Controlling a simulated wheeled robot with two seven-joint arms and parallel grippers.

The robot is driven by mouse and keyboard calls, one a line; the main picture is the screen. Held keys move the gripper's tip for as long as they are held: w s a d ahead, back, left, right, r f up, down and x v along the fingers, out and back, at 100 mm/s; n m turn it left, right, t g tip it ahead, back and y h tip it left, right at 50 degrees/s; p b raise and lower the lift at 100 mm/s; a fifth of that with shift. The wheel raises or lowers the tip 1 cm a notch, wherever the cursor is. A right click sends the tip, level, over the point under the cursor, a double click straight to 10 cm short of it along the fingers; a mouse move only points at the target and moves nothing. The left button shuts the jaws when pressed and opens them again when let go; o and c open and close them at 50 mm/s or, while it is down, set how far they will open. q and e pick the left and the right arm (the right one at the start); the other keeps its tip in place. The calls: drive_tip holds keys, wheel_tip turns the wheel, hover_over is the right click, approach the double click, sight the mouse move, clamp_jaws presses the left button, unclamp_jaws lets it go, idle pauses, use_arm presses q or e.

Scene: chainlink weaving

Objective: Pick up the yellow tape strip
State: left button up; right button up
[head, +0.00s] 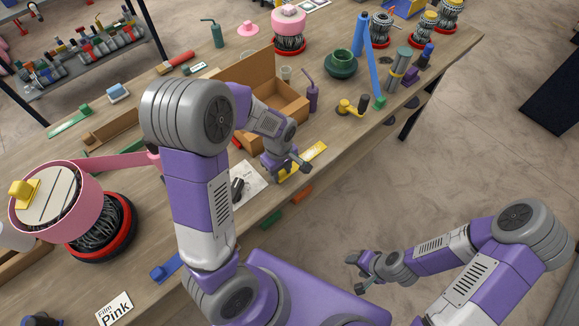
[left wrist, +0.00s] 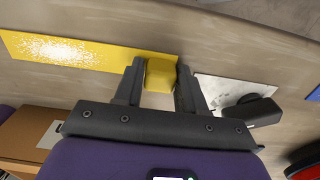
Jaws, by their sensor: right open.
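The yellow tape strip (head: 314,152) lies on the table near its front edge, to the right of the cardboard box in the head view. In the left wrist view the flat yellow strip (left wrist: 95,54) runs to the left, with a yellow block (left wrist: 161,75) at its end. My left gripper (head: 290,170) is at this block end, with one finger on each side of the block in the left wrist view (left wrist: 160,80). Little or no gap shows, and I cannot tell whether the fingers press on it. My right gripper (head: 360,268) is open and empty, off the table.
An open cardboard box (head: 290,108) stands behind the strip. A white card (head: 245,185) with a black object (head: 237,187) lies to its left. A pink tape roll (head: 75,210) is at left.

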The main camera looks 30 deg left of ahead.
use_arm(q)
drive_tip(key=c, duration=0.5)
drive_tip(key=shift+r, duration=0.1)
wheel_tip(320, 180, up, 10)
drive_tip(key=shift+f+p, duration=0.1)
drive_tip(key=shift+p, duration=1.05)
